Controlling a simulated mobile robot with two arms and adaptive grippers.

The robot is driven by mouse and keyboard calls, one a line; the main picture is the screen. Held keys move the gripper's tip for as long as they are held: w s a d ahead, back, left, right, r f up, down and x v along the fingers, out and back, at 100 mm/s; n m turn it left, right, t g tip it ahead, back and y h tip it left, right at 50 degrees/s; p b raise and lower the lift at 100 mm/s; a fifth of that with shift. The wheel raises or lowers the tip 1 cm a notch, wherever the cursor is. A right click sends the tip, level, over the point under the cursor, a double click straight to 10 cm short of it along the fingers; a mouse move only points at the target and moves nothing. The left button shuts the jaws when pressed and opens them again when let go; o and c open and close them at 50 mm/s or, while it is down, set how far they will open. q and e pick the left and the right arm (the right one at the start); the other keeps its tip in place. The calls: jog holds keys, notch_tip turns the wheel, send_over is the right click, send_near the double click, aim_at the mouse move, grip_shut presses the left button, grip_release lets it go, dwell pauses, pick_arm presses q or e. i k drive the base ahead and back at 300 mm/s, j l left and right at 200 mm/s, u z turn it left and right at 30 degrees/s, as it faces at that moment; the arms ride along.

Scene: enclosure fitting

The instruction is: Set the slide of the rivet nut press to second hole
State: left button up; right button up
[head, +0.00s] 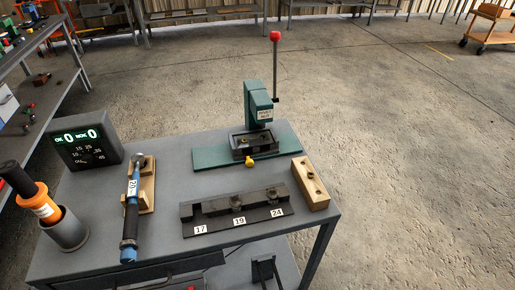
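The green rivet nut press (257,105) stands on its green base plate at the back right of the grey table. Its lever with a red knob (275,36) points straight up. The slide (253,143) is a dark, tray-like block on the base under the press head, with a small brass-coloured part in it. A yellow knob (250,163) sits at the front of the base. The slide's holes are too small to make out, so I cannot tell which one it is set to. Neither of my grippers is in view.
On the table (165,225) are a dark rack (237,211) labelled 17, 19, 24, a wooden block (310,184), a blue torque wrench (131,205) on a wooden holder, a display box (85,142) and a cup (68,232) holding an orange-black tool. Shelving stands left; open floor lies right.

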aim_at(248, 153)
jog(key=k+j+z, duration=0.1)
jog(key=j, duration=0.3)
jog(key=k+j+z, duration=0.1)
jog(key=k+j, duration=0.15)
jog(key=j, duration=0.2)
jog(key=k+j+z, duration=0.1)
jog(key=j, duration=0.25)
jog(key=k, duration=0.1)
